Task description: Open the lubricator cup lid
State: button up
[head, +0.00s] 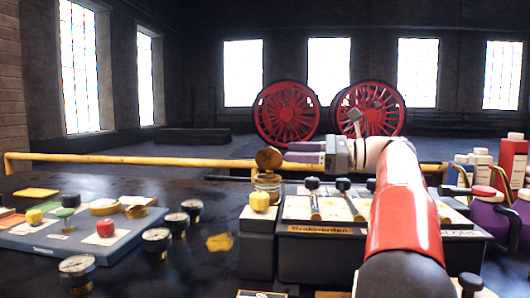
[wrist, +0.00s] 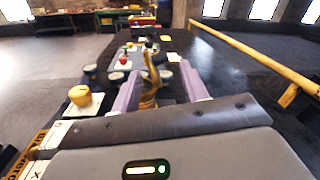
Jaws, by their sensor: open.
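The brass lubricator cup (head: 267,185) stands on a dark block near the middle of the head view. Its round lid (head: 268,158) stands raised above the cup, tilted up and showing its disc face. My gripper (head: 290,152), with pale purple fingers, is open just right of the lid and points left. In the wrist view my gripper (wrist: 158,88) has its fingers apart, with the brass lid (wrist: 150,72) seen nearly edge-on beyond and between them. Whether a finger touches the lid I cannot tell. The cup's lower part is partly hidden in the wrist view.
A yellow knob (head: 260,201) on a block stands just in front of the cup. A lever box (head: 325,258) lies to the right, under my arm. A yellow rail (head: 130,159) runs behind.

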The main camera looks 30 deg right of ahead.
aim_at(269, 147)
jog(key=x, duration=0.7)
jog(key=shift+p, duration=0.4)
jog(key=c, duration=0.8)
jog(key=shift+w+d+f+m, duration=0.1)
jog(key=shift+w+d+m, duration=0.15)
jog(key=shift+m, duration=0.55)
jog(key=shift+w+d+m, duration=0.15)
jog(key=shift+w+m, duration=0.15)
jog(key=shift+m, duration=0.5)
jog(key=o, duration=0.8)
jog(key=shift+d, duration=0.1)
